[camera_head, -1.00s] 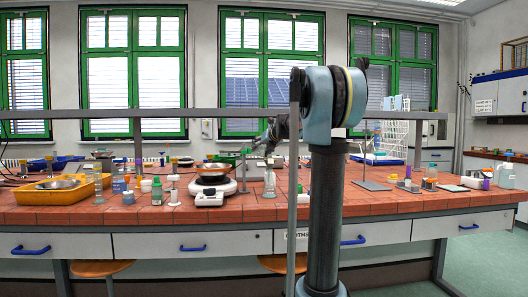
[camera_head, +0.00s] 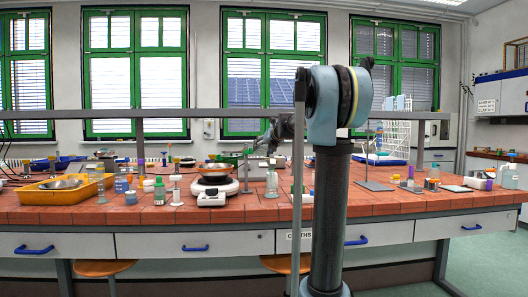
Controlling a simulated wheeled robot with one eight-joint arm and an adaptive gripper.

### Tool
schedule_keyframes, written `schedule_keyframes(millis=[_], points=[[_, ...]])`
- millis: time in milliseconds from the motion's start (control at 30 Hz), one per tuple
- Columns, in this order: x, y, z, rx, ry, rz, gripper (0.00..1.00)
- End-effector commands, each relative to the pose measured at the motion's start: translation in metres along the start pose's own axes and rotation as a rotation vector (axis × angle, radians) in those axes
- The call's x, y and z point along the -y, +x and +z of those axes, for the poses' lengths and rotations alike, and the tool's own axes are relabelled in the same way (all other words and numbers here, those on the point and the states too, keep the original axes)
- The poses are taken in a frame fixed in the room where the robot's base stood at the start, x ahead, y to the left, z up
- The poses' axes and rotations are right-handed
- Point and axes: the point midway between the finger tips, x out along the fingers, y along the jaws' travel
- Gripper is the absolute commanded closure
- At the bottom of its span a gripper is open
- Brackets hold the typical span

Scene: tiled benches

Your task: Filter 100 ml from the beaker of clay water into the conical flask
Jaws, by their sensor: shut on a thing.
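My gripper (camera_head: 255,158) is small and far off, above the bench beside the ring stand. It is shut on a small pale thing, too small in the picture to name surely; it could be the beaker of clay water. A clear conical flask (camera_head: 271,185) stands upright on the bench, just below and to the right of my gripper. Its contents and any funnel above it cannot be made out. My arm's thick upper joint hides part of the bench to the right.
The tiled bench (camera_head: 240,209) holds a white hotplate (camera_head: 211,195) with a copper-coloured dish (camera_head: 214,168), a yellow tray (camera_head: 58,193) with a metal bowl, and several bottles at left. A metal stand (camera_head: 373,185) and small containers are at right. A grey rail crosses above the bench.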

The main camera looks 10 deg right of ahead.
Motion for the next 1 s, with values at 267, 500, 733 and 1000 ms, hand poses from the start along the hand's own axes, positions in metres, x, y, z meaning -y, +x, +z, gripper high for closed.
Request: schedule_keyframes(millis=[267,500,733,1000], points=[[0.0005,0.0,0.0002,0.0,0.0,0.0,0.77],[0.0011,-0.0001,0.0003,0.003,0.012,0.005,0.77],[0.0009,-0.0001,0.0005,0.006,0.027,0.012,0.77],[0.0005,-0.0001,0.0007,0.009,0.043,0.02,0.77]])
